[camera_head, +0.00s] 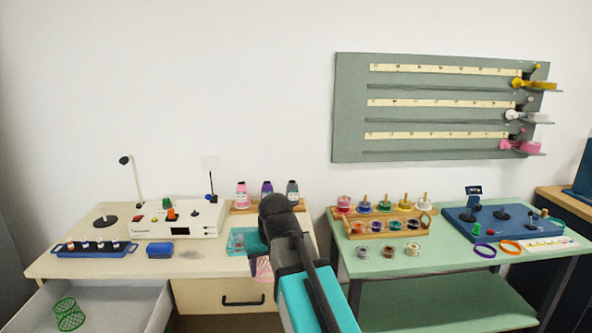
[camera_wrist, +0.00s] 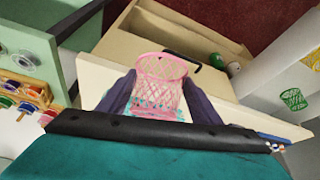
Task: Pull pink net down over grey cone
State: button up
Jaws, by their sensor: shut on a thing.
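The pink net (camera_head: 262,268) is an open mesh tube. In the wrist view the pink net (camera_wrist: 162,68) sits between the two dark fingers of my gripper (camera_wrist: 160,88), which is shut on it. Its wide round rim faces away from the palm. In the head view my arm hides most of the gripper, and the net hangs in front of the left table's right side. A grey cone-like piece with a dark top (camera_head: 292,189) stands at the right end of a wooden rack, apart from the net. Its lower part is partly hidden by my arm.
Pink (camera_head: 242,195) and purple (camera_head: 266,188) pieces stand beside the grey one. A teal tray (camera_head: 236,241) lies in front of the rack. An open drawer (camera_head: 120,300) at lower left holds green nets (camera_head: 68,314). Spools crowd the green table (camera_head: 440,262).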

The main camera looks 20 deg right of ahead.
jog(key=s+f+b, duration=0.1)
jog(key=s+f, duration=0.3)
jog(key=f, duration=0.3)
jog(key=shift+d+f, duration=0.1)
